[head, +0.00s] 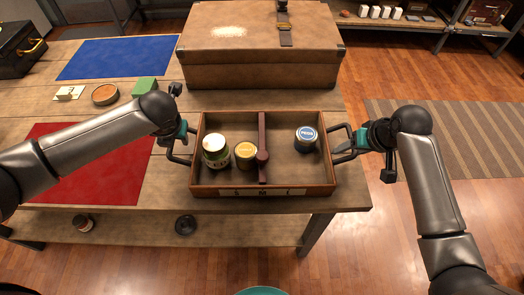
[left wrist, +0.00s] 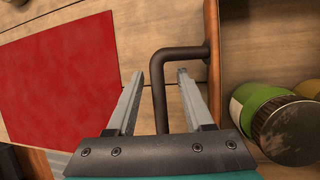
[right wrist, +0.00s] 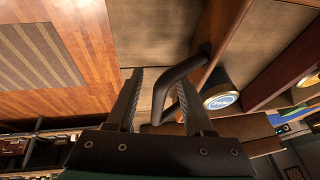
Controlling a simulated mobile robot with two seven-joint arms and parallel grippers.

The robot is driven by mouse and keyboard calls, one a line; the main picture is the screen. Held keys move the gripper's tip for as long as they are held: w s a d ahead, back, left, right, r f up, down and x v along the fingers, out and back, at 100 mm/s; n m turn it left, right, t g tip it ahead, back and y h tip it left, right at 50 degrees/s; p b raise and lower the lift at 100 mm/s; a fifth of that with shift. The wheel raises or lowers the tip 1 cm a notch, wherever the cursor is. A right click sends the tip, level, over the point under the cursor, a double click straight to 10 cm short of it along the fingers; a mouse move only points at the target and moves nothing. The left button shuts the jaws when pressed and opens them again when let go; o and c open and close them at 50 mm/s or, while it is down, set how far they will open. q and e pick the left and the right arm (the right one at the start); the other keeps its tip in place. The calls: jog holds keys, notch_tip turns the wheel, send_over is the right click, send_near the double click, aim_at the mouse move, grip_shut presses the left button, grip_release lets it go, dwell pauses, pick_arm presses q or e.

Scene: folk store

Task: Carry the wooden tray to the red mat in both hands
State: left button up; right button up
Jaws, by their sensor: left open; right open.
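The wooden tray (head: 225,188) stands on the table, right of the red mat (head: 95,178), with a dark handle on each side. It holds a green-labelled jar (head: 215,151), a yellow-lidded jar (head: 246,155) and a blue-lidded jar (head: 306,138); a dark divider (head: 263,135) runs across it. My left gripper (head: 184,146) is at the left handle; in the left wrist view its open fingers (left wrist: 158,85) lie on either side of the handle bar (left wrist: 159,95). My right gripper (head: 343,148) is at the right handle; in the right wrist view its open fingers (right wrist: 160,85) straddle that handle (right wrist: 175,75).
A brown case (head: 260,60) stands behind the tray. A blue mat (head: 118,58), a green block (head: 144,86), a round tin (head: 105,95) and a small card holder (head: 69,92) lie to the left. The table's right edge is close to the tray.

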pick_arm(q)
jog(key=shift+w+a+f, duration=0.15)
jog(key=shift+w+f, duration=0.05)
jog(key=shift+f, duration=0.4)
pick_arm(e)
jog(key=shift+w+a+f, duration=0.15)
jog(key=shift+w+f, duration=0.1)
jog(key=shift+f, duration=0.3)
pick_arm(q)
grip_shut()
pick_arm(e)
grip_shut()
pick_arm(q)
jog(key=shift+w+r, duration=0.1)
pick_arm(e)
jog(key=shift+r, duration=0.1)
